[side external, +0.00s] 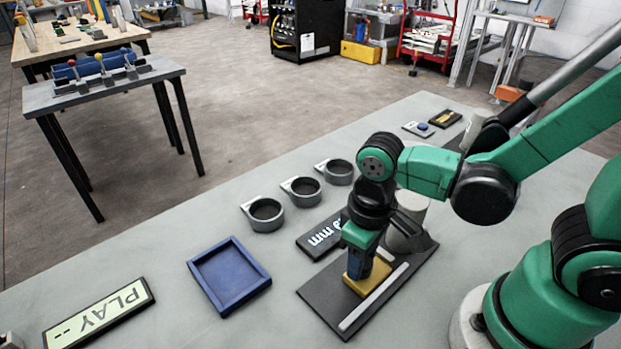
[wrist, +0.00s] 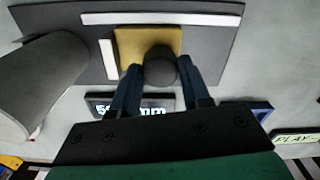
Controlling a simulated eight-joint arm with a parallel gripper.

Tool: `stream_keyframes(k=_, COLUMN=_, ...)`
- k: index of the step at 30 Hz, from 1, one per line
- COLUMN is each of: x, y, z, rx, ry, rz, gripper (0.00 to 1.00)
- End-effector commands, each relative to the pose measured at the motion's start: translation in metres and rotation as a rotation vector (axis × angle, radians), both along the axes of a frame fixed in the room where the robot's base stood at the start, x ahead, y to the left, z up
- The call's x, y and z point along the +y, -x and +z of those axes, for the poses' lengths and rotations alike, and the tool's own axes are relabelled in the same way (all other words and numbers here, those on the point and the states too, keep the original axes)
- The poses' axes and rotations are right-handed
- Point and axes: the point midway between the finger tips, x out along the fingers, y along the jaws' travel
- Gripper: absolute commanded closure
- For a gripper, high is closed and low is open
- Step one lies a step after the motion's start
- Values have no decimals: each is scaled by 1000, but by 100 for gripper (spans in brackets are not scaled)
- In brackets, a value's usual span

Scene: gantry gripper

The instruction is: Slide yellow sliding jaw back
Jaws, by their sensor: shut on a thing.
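The yellow sliding jaw (side external: 372,282) sits on a dark base plate (side external: 325,302) beside a light rail strip (side external: 362,312). It also shows at the top of the wrist view (wrist: 130,45), with a dark round knob (wrist: 160,70) on it. My gripper (side external: 358,264) points down over the jaw, and its two blue fingers are shut on the knob from both sides in the wrist view (wrist: 160,78). A grey cylinder (side external: 408,225) stands at the other end of the plate. My gripper partly hides the jaw in the side view.
A display reading in mm (side external: 322,236) lies beside the plate, partly hidden. Three grey ring holders (side external: 303,191), a blue tray (side external: 230,278) and a PLAY sign (side external: 98,312) are on the grey table. Bare table lies between the tray and the plate.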

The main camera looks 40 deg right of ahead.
Motion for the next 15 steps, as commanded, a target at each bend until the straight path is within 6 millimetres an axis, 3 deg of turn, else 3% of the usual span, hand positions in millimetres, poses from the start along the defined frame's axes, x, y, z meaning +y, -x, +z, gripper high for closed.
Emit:
stream_keyframes(k=4, x=15, y=-1, z=0, rx=-7, ry=-1, rz=3, gripper=100)
stream_keyframes(k=13, x=18, y=-1, z=0, rx=-7, ry=-10, rz=2, gripper=100)
stream_keyframes(k=14, x=18, y=-1, z=0, rx=-7, ry=-10, rz=3, gripper=53)
stream_keyframes(k=15, x=18, y=-1, z=0, rx=-8, ry=-9, rz=3, gripper=42)
